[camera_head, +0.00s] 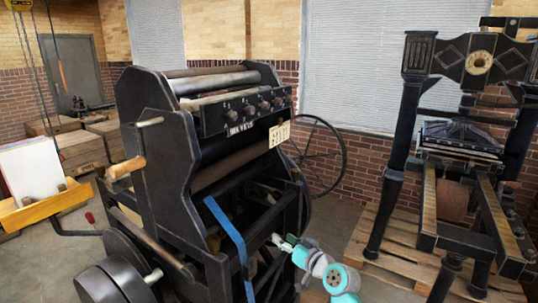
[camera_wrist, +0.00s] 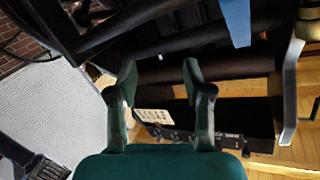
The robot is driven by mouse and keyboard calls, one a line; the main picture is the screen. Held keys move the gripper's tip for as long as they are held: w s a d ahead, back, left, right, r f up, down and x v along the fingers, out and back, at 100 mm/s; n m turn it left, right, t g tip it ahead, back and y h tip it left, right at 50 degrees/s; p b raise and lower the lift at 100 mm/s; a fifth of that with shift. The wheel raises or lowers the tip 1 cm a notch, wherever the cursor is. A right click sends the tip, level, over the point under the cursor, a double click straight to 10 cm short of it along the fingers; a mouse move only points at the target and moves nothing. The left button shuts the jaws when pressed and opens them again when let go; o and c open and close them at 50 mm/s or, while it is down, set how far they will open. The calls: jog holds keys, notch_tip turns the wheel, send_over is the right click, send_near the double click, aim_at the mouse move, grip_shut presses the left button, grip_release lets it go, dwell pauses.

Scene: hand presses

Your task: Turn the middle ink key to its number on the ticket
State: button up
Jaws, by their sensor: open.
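The row of dark ink keys (camera_head: 264,105) sits on the black panel high on the near press, in the head view; the middle key's setting is too small to read. The pale ticket (camera_head: 279,134) hangs below the panel's right end; its digits are not clearly legible. In the wrist view the ticket (camera_wrist: 155,117) and the key panel (camera_wrist: 195,136) appear beyond my fingers, lower in the picture. My gripper (camera_wrist: 160,68) is open and empty, its two fingers apart. In the head view my gripper (camera_head: 280,241) is low at the press's front, well below the keys, touching none.
A second press (camera_head: 445,150) stands on a pallet (camera_head: 385,245) at right. Bare floor shows between the presses.

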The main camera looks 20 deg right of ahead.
jog(key=w+d+r+n+y, duration=0.1)
jog(key=w+r, duration=0.2)
jog(key=r, duration=0.2)
jog(key=w+d+r+y, duration=0.1)
jog(key=w+d+r, duration=0.1)
jog(key=r, duration=0.3)
jog(key=n+g+y, duration=0.1)
jog(key=n+y, duration=0.3)
jog(key=n, duration=0.2)
send_near(268, 106)
jog(key=x, duration=0.9)
jog(key=shift+w+a, duration=0.2)
jog(key=shift+w, duration=0.1)
grip_shut()
